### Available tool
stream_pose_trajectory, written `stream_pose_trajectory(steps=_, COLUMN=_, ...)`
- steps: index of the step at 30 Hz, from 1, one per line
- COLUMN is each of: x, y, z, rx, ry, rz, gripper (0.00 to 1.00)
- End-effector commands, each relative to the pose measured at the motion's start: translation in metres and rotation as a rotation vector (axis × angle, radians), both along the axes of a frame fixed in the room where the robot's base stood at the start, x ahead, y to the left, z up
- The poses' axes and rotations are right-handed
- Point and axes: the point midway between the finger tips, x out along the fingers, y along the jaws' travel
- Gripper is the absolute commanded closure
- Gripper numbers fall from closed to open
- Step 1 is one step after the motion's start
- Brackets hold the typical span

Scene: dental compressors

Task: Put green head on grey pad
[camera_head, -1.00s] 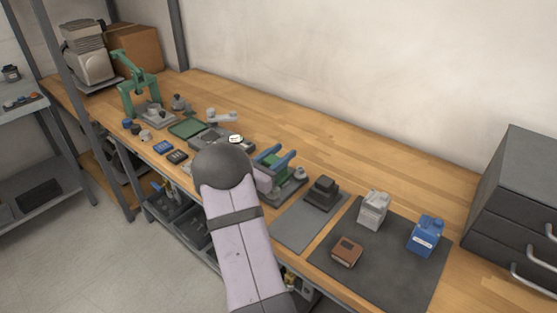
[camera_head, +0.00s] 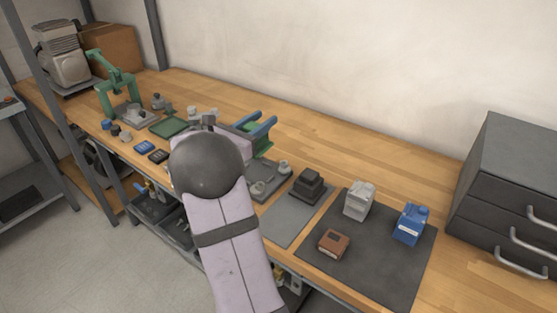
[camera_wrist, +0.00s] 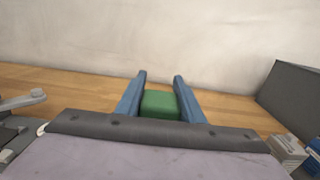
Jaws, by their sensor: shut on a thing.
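The green head (camera_wrist: 160,104) is a green block between the two blue fingers of my gripper (camera_wrist: 161,80) in the wrist view. My gripper (camera_head: 260,126) is shut on it, and part of the green head (camera_head: 263,147) shows below the fingers in the head view. It appears held above the bench, behind a grey plate with small round fittings (camera_head: 268,180). A flat grey pad (camera_head: 284,228) lies to the right and nearer the front, apart from the green head. A dark stepped block (camera_head: 308,186) sits on its far end.
A dark mat (camera_head: 380,262) right of the pad carries a brown box (camera_head: 333,243), a grey jug (camera_head: 359,200) and a blue jug (camera_head: 410,224). A dark drawer cabinet (camera_head: 510,185) stands far right. A green press (camera_head: 118,88) stands left. The bench's back strip is clear.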

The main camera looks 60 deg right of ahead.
Motion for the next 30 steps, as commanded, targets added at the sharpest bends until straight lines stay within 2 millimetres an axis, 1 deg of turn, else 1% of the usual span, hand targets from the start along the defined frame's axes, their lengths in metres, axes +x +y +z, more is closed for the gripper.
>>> stream_pose_trajectory(steps=1, x=0.003, y=0.003, z=0.007, rx=-0.007, ry=-0.008, rz=0.007, gripper=1.0)
stream_pose_trajectory(steps=6, x=0.009, y=0.016, z=0.028, rx=-0.008, ry=-0.01, rz=0.035, gripper=1.0)
stream_pose_trajectory(steps=8, x=0.007, y=0.024, z=0.031, rx=-0.007, ry=-0.008, rz=0.044, gripper=1.0)
stream_pose_trajectory(steps=10, x=-0.002, y=0.035, z=0.029, rx=-0.004, ry=-0.004, rz=0.044, gripper=1.0)
stream_pose_trajectory(steps=14, x=-0.035, y=0.052, z=0.017, rx=-0.003, ry=-0.001, rz=-0.013, gripper=1.0)
stream_pose_trajectory(steps=21, x=-0.114, y=0.074, z=-0.01, rx=-0.004, ry=0.0, rz=-0.199, gripper=1.0)
stream_pose_trajectory(steps=24, x=-0.14, y=0.082, z=-0.019, rx=-0.005, ry=0.0, rz=-0.27, gripper=1.0)
stream_pose_trajectory(steps=27, x=-0.16, y=0.088, z=-0.022, rx=-0.006, ry=-0.003, rz=-0.333, gripper=1.0)
stream_pose_trajectory(steps=30, x=-0.171, y=0.092, z=-0.019, rx=-0.006, ry=-0.004, rz=-0.379, gripper=1.0)
